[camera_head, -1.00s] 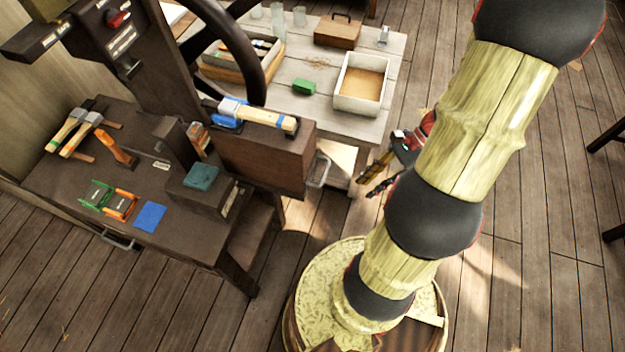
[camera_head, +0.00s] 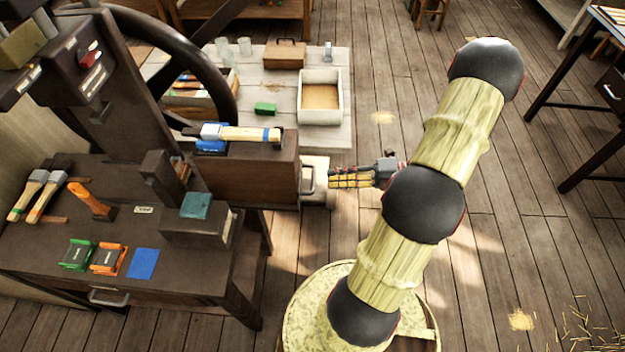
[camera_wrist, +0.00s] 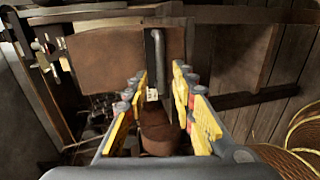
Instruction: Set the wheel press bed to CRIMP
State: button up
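The dark wheel press (camera_head: 110,85) stands at the left, with its large handwheel (camera_head: 222,75) behind its column. A dark block with a teal pad (camera_head: 197,205) sits on the press bench below; I cannot read its markings. A brown box-like part (camera_head: 250,172) carries a metal handle (camera_head: 308,178) on its right side. My gripper (camera_head: 331,178) is just right of that handle, level with it. In the wrist view my gripper (camera_wrist: 160,88) is open, its yellow fingers apart. The vertical grey handle (camera_wrist: 157,55) shows ahead between them; contact cannot be told.
A wooden-handled mallet (camera_head: 240,133) lies on top of the brown part. A pale table (camera_head: 340,138) with a tray stands behind.

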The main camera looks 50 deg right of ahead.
aim_at(314, 178)
jog(key=b+x, duration=0.2)
jog(key=x, duration=0.5)
jog(key=shift+w+a+f+b, duration=0.1)
jog(key=shift+a+b, duration=0.05)
jog(key=shift+b, duration=0.15)
jog(key=shift+c, duration=0.2)
grip_shut()
dwell(0.4)
